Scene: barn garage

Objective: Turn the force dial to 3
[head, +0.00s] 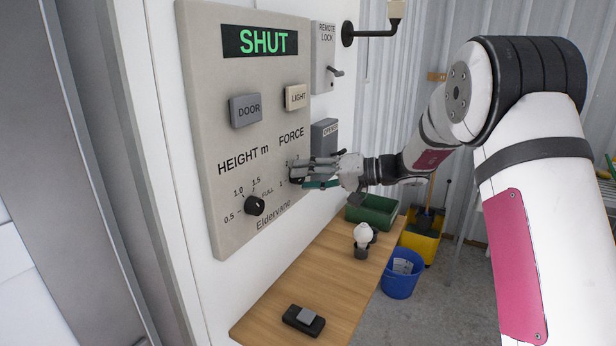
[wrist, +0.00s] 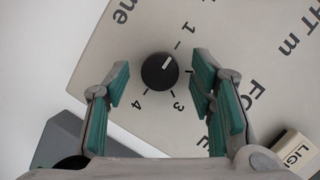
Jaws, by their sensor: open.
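The force dial (wrist: 160,71) is a round black knob with a white pointer mark, set in the grey control panel (head: 235,150). In the wrist view the mark points up and right, towards the 1. The 3 and 4 show below the dial; the 2 is largely hidden by a finger there. My gripper (head: 318,171) is at the FORCE part of the panel, and its fingers largely cover the dial in the head view. In the wrist view my open gripper (wrist: 162,80) has its green-padded fingers on either side of the dial, with gaps visible.
The height dial (head: 254,205), DOOR button (head: 246,110) and LIGHT button (head: 296,96) share the panel. The display (head: 262,41) reads SHUT. A grey box (head: 324,134) is beside the panel. Below, a wooden bench (head: 285,275) holds a black remote (head: 304,320), a bulb (head: 363,236) and a green bin (head: 373,212).

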